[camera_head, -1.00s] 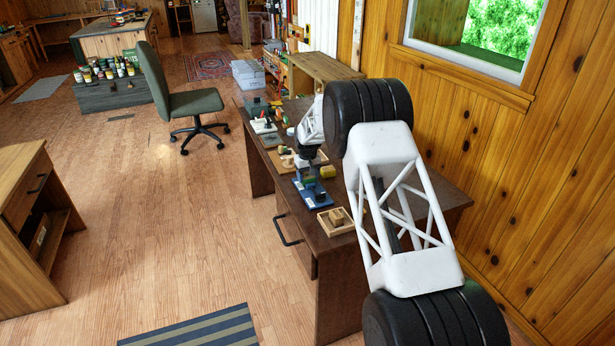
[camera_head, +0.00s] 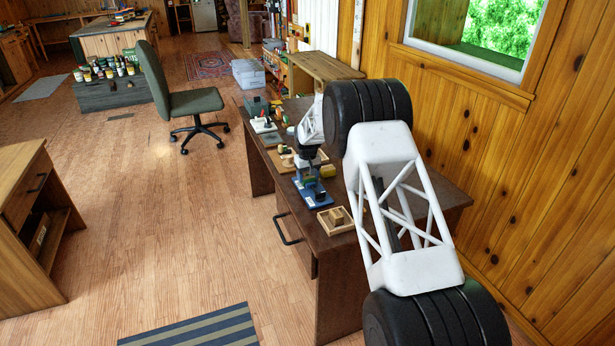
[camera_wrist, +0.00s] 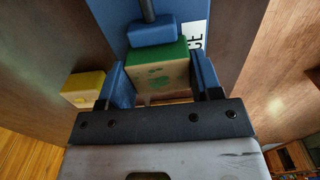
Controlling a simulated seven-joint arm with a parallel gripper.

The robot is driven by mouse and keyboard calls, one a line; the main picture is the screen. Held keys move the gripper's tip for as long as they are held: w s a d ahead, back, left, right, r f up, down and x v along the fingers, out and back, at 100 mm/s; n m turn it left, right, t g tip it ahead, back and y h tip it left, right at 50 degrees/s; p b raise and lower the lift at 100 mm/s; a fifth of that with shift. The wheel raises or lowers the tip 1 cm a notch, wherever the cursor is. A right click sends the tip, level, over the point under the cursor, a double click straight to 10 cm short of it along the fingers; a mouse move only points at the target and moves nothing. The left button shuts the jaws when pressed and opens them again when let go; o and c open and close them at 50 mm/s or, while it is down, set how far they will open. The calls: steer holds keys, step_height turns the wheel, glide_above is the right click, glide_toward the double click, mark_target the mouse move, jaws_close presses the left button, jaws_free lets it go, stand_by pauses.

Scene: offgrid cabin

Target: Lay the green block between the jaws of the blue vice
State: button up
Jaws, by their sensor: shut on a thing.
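The green block (camera_wrist: 157,50) is in the wrist view, with a green top and a pale, wood-coloured side with faint green marks. My gripper (camera_wrist: 162,80) is shut on it, one finger at each side. The blue vice (camera_wrist: 153,33) shows just beyond the block, with a dark rod, a blue jaw piece and a white label. The block is close to that jaw piece; I cannot tell whether they touch. In the head view my gripper (camera_head: 308,168) is above the blue vice (camera_head: 316,196), and the block cannot be made out clearly.
A yellow block (camera_wrist: 84,88) stands left of my gripper in the wrist view and right of it in the head view (camera_head: 327,171). A wooden tray (camera_head: 323,223) sits at the bench's near edge. Other small items stand farther along the dark bench (camera_head: 433,196).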

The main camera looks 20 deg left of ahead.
mark_target(307, 175)
stand_by(0.4)
steer(key=o, duration=1.3)
steer(key=shift+f, duration=0.1)
steer(key=shift+r, duration=0.2)
steer(key=shift+r, duration=3.3)
steer(key=shift+d+r, duration=0.1)
